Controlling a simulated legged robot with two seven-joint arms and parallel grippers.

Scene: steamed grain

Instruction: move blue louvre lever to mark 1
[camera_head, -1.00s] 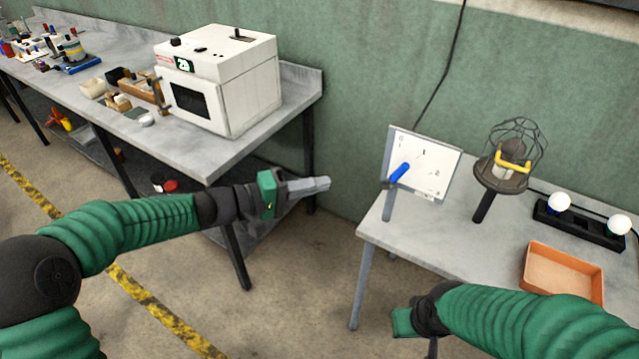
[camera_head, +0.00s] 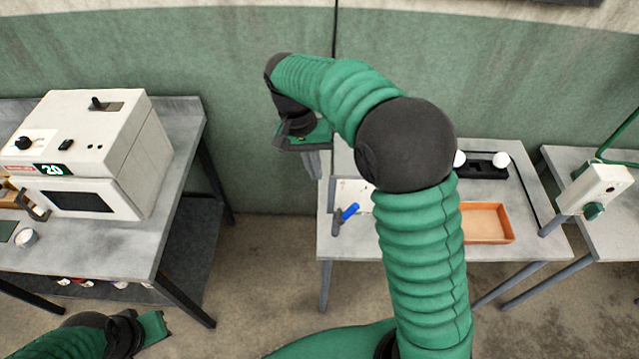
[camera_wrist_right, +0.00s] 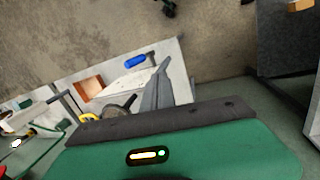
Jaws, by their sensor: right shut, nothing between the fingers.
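The blue lever (camera_head: 349,212) sticks out from the white dial panel (camera_head: 366,200) on the right-hand table. The panel is partly hidden behind my right arm, and its marks are too small and covered to read. My right gripper (camera_head: 313,165) points down, up and left of the lever, with its fingers together, empty and apart from the lever. The right wrist view shows the blue lever (camera_wrist_right: 140,59), the panel (camera_wrist_right: 127,84) and the shut fingers (camera_wrist_right: 155,88) in front of the panel's end. My left gripper (camera_head: 152,330) is at the lower left; its fingertips are not clear.
An orange tray (camera_head: 487,222) and a black lamp base with white bulbs (camera_head: 482,165) are on the same table (camera_head: 345,245). A white oven (camera_head: 90,150) stands on the left bench. A white box with a green knob (camera_head: 595,187) is at far right. Floor between the tables is free.

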